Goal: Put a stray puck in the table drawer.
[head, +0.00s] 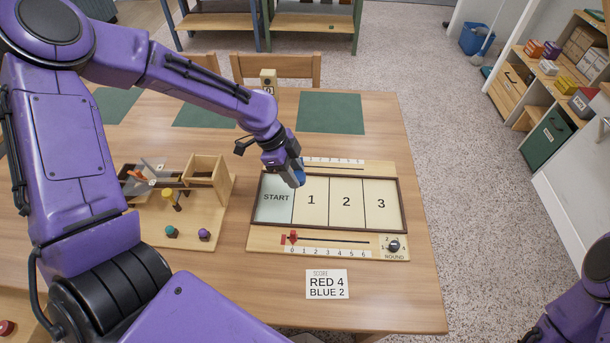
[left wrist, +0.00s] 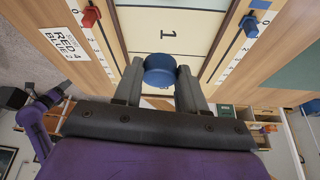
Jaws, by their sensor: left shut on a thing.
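My left gripper (head: 298,176) is shut on a blue puck (left wrist: 160,70), which sits between its two fingertips in the left wrist view. The gripper is over the far part of the game board (head: 403,205), near the line between START and 1. I cannot tell how far above the board the puck is. A wooden compartment (head: 22,308) that looks like an open table drawer shows at the lower left edge, mostly hidden by my left arm. A red puck (head: 7,327) lies there. My right arm shows at the lower right; its gripper is out of view.
A score card (head: 327,284) lies in front of the board. Left of the board stands a wooden toy (head: 205,190) with pegs and an open box. Green mats (head: 331,113) lie along the far table edge, near a small wooden block (head: 268,80). The table's right strip is clear.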

